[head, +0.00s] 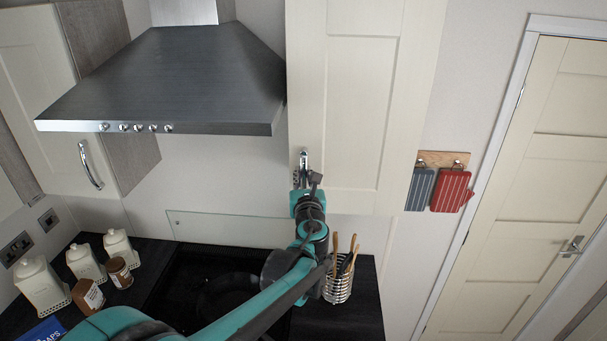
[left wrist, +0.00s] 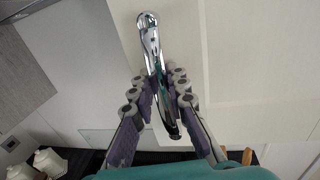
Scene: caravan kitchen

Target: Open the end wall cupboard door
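The cream cupboard door (head: 362,95) with a recessed panel hangs right of the cooker hood in the head view. No gap shows along its edges. Its chrome bar handle (head: 304,160) is at the lower left of the door. In the left wrist view the handle (left wrist: 153,50) runs down between the fingers. My left gripper (head: 308,182) is at the handle's lower part, with a finger on each side of it (left wrist: 162,88). The fingers are drawn in close around the bar; the exact contact is hard to see. My right gripper is not in view.
The steel cooker hood (head: 180,80) is left of the door. Red (head: 451,190) and blue (head: 420,189) hanging items are on the wall at right. Canisters (head: 42,284) stand at left.

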